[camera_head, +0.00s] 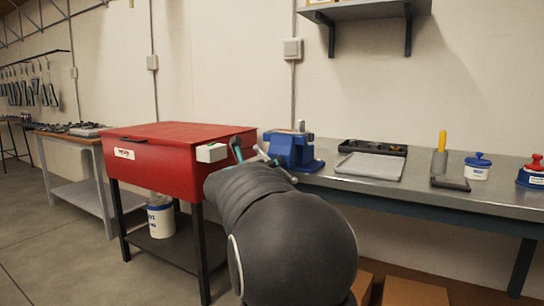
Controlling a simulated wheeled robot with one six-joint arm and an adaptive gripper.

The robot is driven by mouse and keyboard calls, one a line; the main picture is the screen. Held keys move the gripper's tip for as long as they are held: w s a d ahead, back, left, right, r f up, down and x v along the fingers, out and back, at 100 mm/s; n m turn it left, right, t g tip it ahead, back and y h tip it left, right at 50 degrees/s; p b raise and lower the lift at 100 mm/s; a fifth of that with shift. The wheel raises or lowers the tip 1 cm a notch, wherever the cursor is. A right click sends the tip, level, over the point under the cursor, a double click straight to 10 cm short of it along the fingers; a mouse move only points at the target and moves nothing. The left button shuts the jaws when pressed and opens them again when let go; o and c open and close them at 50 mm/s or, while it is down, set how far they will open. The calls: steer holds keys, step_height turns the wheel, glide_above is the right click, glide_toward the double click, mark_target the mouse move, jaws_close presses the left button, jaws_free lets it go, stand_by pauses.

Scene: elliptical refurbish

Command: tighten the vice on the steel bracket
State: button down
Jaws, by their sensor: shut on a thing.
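The blue vice (291,150) stands on the left end of the grey metal workbench. My gripper (251,151) is just left of the vice, at its front, mostly hidden behind my dark arm. Its teal-tipped fingers show above the arm. It is shut on the vice handle (279,170), a thin metal bar at the front of the vice, whose right end sticks out past the arm. The steel bracket cannot be made out; the vice jaws are too small and partly turned away to tell what is between them.
A red parts washer (165,145) stands close left of my gripper. On the workbench (410,192), right of the vice, are a grey tray (371,166), a yellow-handled tool (441,144) and two small containers (477,168). A wall shelf (365,10) hangs above.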

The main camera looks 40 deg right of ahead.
steer(key=c, duration=0.9)
jaws_free()
steer(key=shift+o, duration=0.2)
steer(key=v, duration=1.2)
